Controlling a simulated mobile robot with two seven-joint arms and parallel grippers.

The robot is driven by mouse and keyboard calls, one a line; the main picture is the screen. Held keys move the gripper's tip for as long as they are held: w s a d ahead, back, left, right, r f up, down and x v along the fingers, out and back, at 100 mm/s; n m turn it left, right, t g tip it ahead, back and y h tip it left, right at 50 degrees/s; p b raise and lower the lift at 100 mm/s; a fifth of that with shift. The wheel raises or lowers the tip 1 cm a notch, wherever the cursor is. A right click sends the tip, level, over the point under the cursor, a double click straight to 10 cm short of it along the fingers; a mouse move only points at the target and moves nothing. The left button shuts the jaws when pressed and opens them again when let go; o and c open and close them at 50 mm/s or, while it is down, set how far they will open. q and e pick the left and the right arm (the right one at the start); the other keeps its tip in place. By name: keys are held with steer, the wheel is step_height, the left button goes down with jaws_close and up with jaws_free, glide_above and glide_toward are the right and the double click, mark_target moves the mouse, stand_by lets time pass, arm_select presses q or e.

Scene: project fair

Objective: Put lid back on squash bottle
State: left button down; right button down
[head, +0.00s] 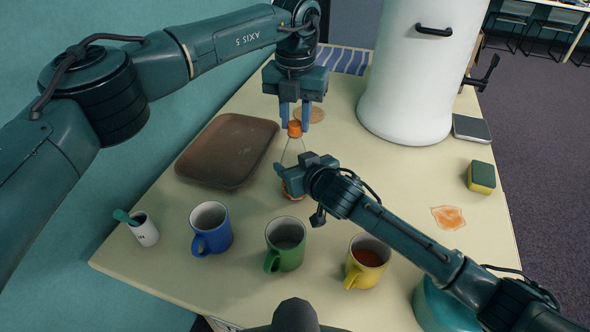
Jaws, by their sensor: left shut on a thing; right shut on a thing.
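The squash bottle (291,150) is clear, with orange at its base, and stands upright near the middle of the table. My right gripper (283,178) is shut on its body and hides much of it. The orange lid (294,130) is right at the top of the bottle's neck. My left gripper (294,118) points down from above and is shut on the lid. Whether the lid is seated on the neck or just above it, I cannot tell.
A brown tray (228,150) lies left of the bottle. Blue (211,229), green (286,243) and yellow (367,262) mugs stand in front, with a small white cup (144,229). A white urn (410,75) stands behind. A sponge (481,177) and an orange spill (448,217) are at right.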

arm_select(q)
steer(key=m, duration=1.5)
steer(key=shift+m, duration=0.3)
steer(key=m, duration=0.5)
steer(key=shift+f+m, duration=0.1)
steer(key=shift+m, duration=0.3)
steer(key=c, duration=1.1)
jaws_free()
steer(key=shift+o, duration=0.2)
step_height(320, 180, up, 12)
